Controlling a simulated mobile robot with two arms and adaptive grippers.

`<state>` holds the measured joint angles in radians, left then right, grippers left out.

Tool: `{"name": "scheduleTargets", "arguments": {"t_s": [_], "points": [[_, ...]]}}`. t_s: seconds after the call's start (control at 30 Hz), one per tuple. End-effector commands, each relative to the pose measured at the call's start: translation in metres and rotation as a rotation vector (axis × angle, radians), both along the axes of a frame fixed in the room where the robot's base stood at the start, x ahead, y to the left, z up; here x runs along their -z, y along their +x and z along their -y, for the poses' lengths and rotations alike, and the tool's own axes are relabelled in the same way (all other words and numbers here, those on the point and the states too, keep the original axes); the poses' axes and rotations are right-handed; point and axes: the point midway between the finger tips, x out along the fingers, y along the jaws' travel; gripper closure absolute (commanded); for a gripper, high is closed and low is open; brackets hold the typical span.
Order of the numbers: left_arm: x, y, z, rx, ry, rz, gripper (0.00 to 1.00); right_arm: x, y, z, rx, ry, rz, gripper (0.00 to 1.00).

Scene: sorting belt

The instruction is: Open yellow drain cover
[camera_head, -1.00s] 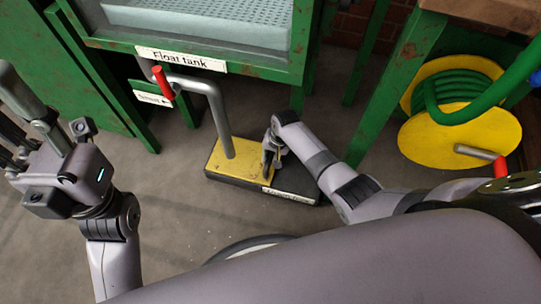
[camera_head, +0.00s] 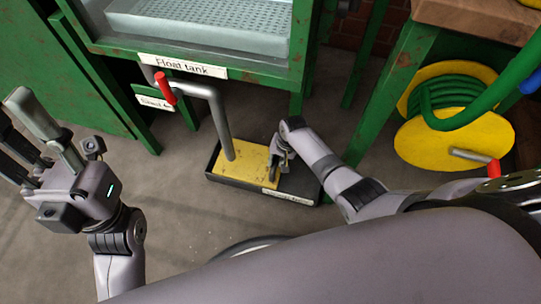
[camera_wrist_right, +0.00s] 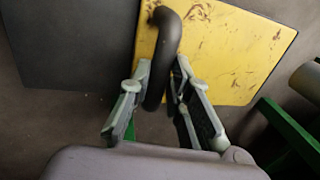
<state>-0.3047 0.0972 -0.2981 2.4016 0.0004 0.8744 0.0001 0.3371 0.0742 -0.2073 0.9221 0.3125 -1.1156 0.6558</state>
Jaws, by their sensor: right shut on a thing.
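The yellow drain cover (camera_head: 243,168) is a scuffed flat plate on the left part of a low black base (camera_head: 301,182) on the floor. It also shows in the right wrist view (camera_wrist_right: 225,50). A dark curved handle (camera_wrist_right: 168,38) stands near one edge of the plate. My right gripper (camera_head: 275,168) is at the cover's right end and shut on this handle, with one finger on each side in the right wrist view (camera_wrist_right: 160,85). My left gripper (camera_head: 22,130) is open and empty, raised at the left, far from the cover.
The green float tank frame (camera_head: 265,70) is behind. A yellow hose reel (camera_head: 450,140) stands at the right. Bare floor (camera_head: 180,225) lies in front and left.

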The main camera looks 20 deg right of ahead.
Motion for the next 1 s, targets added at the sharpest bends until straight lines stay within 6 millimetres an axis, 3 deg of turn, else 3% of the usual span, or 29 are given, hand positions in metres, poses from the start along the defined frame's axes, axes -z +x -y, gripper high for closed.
{"name": "scheduleTargets", "arguments": {"t_s": [0.1,0.3,0.67,0.7,1.0], "points": [[-0.013,-0.003,-0.001,0.002,-0.003,-0.027,0.60,-0.006,-0.016,0.023,0.003,-0.007,-0.007,1.00],[-0.026,-0.003,-0.001,0.002,-0.003,-0.027,0.60,-0.002,-0.030,0.045,0.001,-0.006,-0.005,1.00],[-0.025,-0.003,0.000,0.003,-0.003,-0.027,0.60,0.000,-0.032,0.047,0.000,-0.005,-0.002,1.00],[-0.025,-0.003,0.000,0.003,-0.003,-0.027,0.60,0.000,-0.032,0.047,0.000,-0.005,-0.002,0.80],[-0.025,-0.003,0.000,0.003,-0.003,-0.028,0.60,0.000,-0.031,0.046,0.000,-0.004,-0.001,0.62]]}}
